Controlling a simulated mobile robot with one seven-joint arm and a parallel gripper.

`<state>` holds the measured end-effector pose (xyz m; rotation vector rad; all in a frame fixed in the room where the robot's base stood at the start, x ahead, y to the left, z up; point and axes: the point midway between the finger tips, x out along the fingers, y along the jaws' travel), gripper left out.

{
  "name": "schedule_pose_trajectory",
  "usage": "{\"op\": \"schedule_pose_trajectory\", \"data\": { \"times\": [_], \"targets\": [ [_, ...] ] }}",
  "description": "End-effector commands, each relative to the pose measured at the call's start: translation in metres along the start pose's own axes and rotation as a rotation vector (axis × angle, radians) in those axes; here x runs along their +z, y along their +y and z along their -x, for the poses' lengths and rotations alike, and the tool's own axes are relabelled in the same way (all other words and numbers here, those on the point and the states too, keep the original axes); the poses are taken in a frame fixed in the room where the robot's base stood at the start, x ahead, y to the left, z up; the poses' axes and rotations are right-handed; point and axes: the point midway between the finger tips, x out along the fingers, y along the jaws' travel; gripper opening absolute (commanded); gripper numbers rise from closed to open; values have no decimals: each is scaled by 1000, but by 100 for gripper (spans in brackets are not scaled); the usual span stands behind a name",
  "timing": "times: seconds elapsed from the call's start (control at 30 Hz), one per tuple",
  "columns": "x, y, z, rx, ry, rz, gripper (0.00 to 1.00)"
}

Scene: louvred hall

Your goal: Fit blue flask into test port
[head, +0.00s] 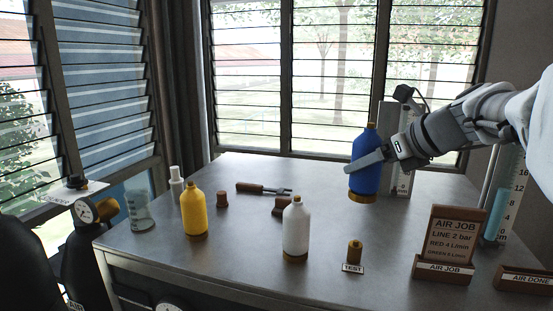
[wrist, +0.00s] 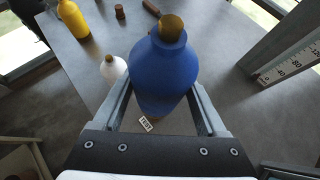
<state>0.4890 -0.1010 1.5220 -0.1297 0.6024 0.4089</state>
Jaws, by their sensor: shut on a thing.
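The blue flask (head: 366,165) has a brass neck and a brass base ring, and hangs upright above the table's right half. My gripper (head: 366,162) is shut on its body, with one finger showing in front. In the wrist view the blue flask (wrist: 166,72) fills the space between both fingers of my gripper (wrist: 163,95). The test port (head: 355,250) is a short brass post on the table with a TEST label (head: 353,268) in front. It stands below and nearer than the flask. In the wrist view only the label (wrist: 145,124) shows clearly; the flask hides the post.
A white flask (head: 296,229) and a yellow flask (head: 193,209) stand left of the port. An AIR JOB sign (head: 446,240) stands close on its right, with an AIR DONE plate (head: 525,280) beyond. A tool (head: 262,189) and brown blocks lie farther back. A glass beaker (head: 139,205) stands far left.

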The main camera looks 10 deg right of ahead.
Motion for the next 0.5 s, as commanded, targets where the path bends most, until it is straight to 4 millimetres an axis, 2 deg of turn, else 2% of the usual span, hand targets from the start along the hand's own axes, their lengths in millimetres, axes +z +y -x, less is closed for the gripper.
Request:
{"op": "schedule_pose_trajectory", "data": {
  "times": [0.27,0.5],
  "targets": [
    [-3,0,-2,-1,-2,0,0],
    [-20,0,-14,-1,-1,0,0]
  ]
}}
